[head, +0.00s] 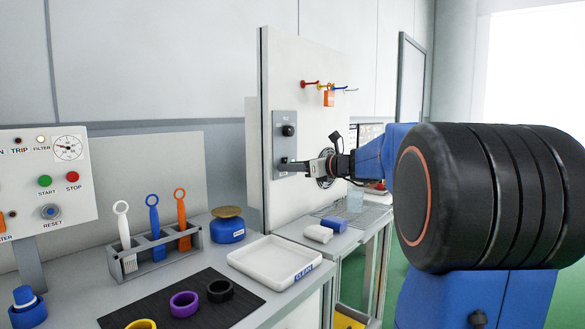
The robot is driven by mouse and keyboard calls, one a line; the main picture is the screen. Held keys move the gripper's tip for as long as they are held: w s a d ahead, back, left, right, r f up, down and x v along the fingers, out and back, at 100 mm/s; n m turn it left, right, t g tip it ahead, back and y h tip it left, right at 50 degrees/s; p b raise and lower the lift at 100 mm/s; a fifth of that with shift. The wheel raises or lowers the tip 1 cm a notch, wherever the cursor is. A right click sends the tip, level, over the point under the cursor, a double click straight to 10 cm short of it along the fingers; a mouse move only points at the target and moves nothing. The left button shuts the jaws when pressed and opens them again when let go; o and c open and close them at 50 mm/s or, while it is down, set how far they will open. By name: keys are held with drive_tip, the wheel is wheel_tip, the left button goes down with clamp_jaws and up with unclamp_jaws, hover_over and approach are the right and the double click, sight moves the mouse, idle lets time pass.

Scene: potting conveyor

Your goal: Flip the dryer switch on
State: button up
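A grey switch plate (279,140) is fixed to the white upright panel in the head view. It carries a small label too small to read and a black knob (289,130) in its upper part. My gripper (287,165) reaches in from the right, with its fingertips at the lower part of the plate. The fingertips cover whatever is there, and I cannot tell whether they touch it. The gap between the fingers does not show clearly. Which control is the dryer switch, and its position, cannot be read.
Coloured hooks (317,84) with an orange tag (329,98) are on the white panel above my gripper. Below are a white tray (277,261), a brush rack (162,248), a blue pot (228,230) and a dark mat (213,309) with rings. A control box (43,177) stands left.

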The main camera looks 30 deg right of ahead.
drive_tip(key=shift+d, duration=0.1)
drive_tip(key=v, duration=1.7)
drive_tip(key=shift+s, duration=0.2)
idle(0.4)
